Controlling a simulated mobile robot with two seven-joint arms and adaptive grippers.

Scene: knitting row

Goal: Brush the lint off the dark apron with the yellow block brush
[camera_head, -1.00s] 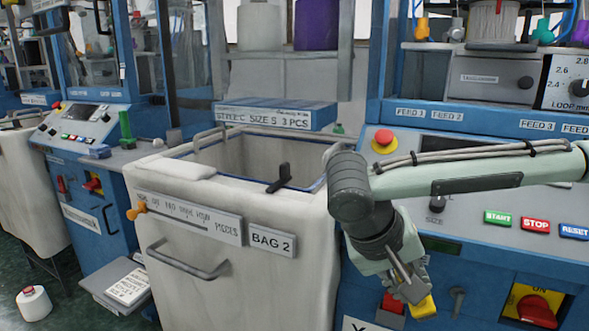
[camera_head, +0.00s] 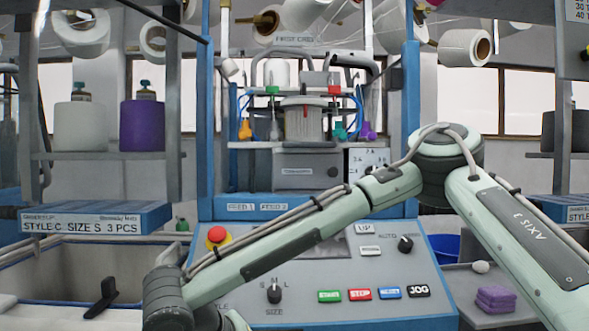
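Neither the dark apron nor the yellow block brush shows in the head view. My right arm (camera_head: 285,245) comes in from the right and reaches down to the lower left, in front of the machine's control panel. Its wrist is cut off by the bottom edge, so my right gripper and anything in it are hidden. My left arm and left gripper are not in view.
The blue knitting machine's panel (camera_head: 370,270) with a red emergency button (camera_head: 218,236) stands behind my arm. An open bin (camera_head: 45,270) is at lower left, below a blue box (camera_head: 95,217). Folded purple cloths (camera_head: 496,300) and a blue bucket (camera_head: 445,246) are at right.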

